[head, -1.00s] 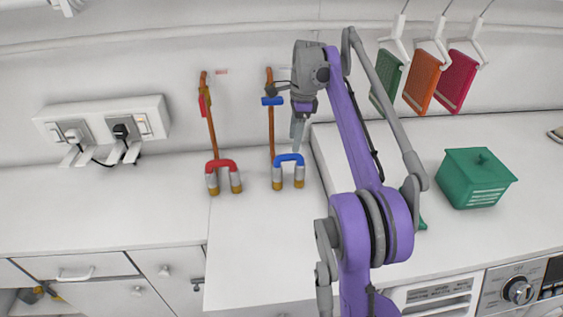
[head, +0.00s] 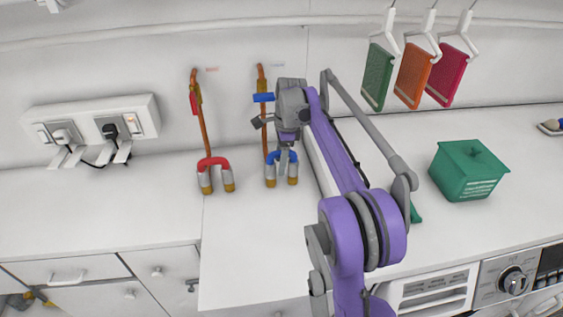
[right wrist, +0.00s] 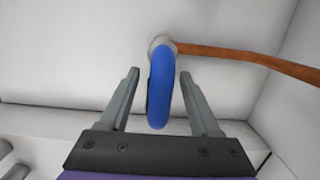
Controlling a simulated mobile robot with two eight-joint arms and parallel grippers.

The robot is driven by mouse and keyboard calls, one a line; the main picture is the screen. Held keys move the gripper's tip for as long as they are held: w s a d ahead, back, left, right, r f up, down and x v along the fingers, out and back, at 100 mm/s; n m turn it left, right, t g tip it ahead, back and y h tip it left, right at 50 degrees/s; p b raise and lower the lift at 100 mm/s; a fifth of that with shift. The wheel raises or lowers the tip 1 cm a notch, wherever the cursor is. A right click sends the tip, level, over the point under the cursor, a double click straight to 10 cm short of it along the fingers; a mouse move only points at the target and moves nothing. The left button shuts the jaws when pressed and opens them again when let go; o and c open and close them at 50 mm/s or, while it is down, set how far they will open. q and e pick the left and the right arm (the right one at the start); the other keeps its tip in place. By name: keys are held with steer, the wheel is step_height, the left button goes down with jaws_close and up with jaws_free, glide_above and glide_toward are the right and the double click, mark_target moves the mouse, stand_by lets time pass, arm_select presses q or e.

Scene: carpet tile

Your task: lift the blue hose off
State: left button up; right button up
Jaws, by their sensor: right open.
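The blue hose (head: 271,157) is a short U-shaped loop with grey and brass ends, on the right copper pipe (head: 262,80) in the head view. My right gripper (head: 286,142) is at the hose, partly covering it there. In the right wrist view the blue hose (right wrist: 162,90) lies between the two fingers of my right gripper (right wrist: 160,74), which are open with a gap on each side. A grey fitting shows at the hose's far end, with the copper pipe (right wrist: 250,58) running off to the right. My left gripper is not in view.
A red hose (head: 214,162) on another copper pipe is to the left. A socket box (head: 75,108) with plugs is on the wall.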

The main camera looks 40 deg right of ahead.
jaws_close()
steer(key=shift+r, duration=0.1)
stand_by(0.3)
step_height(320, 180, up, 10)
steer(key=shift+f+p, duration=0.25)
steer(key=shift+p, duration=0.45)
steer(key=shift+r, duration=0.6)
arm_select(q)
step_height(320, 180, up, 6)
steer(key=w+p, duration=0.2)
steer(key=p, duration=0.1)
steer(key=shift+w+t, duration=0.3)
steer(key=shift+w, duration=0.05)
arm_select(e)
step_height(320, 180, up, 4)
steer(key=shift+r, duration=0.1)
